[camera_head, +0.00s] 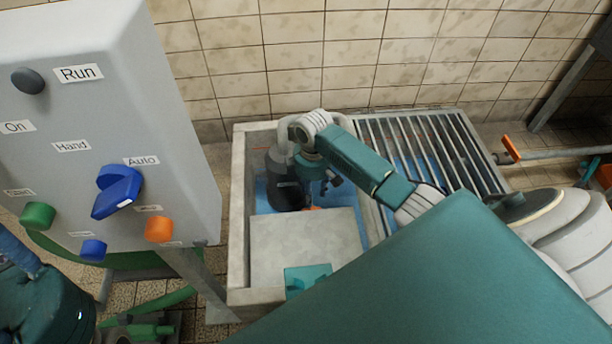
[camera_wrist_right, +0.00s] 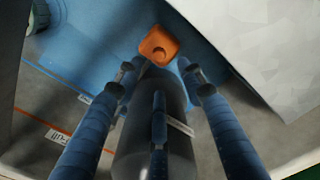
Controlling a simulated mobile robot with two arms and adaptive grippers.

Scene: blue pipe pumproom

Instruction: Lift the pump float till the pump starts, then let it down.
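The orange float (camera_wrist_right: 158,45) shows in the right wrist view just beyond my right gripper's fingertips, over blue water. In the head view only a small orange patch of the float (camera_head: 313,208) shows below the gripper. My right gripper (camera_head: 318,187) reaches down into the concrete sump (camera_head: 238,215); its blue fingers are spread apart and hold nothing. I cannot tell whether a fingertip touches the float. The dark cylindrical pump (camera_head: 283,188) stands in the sump, left of the gripper; it also shows under the fingers (camera_wrist_right: 150,150). My left gripper is out of view.
A grey control box (camera_head: 110,130) stands at left, with a dark Run lamp (camera_head: 28,81) and a blue selector knob (camera_head: 118,190) beside the Auto label. A concrete slab (camera_head: 300,245) and a metal grating (camera_head: 440,150) cover parts of the sump. The tiled wall is behind.

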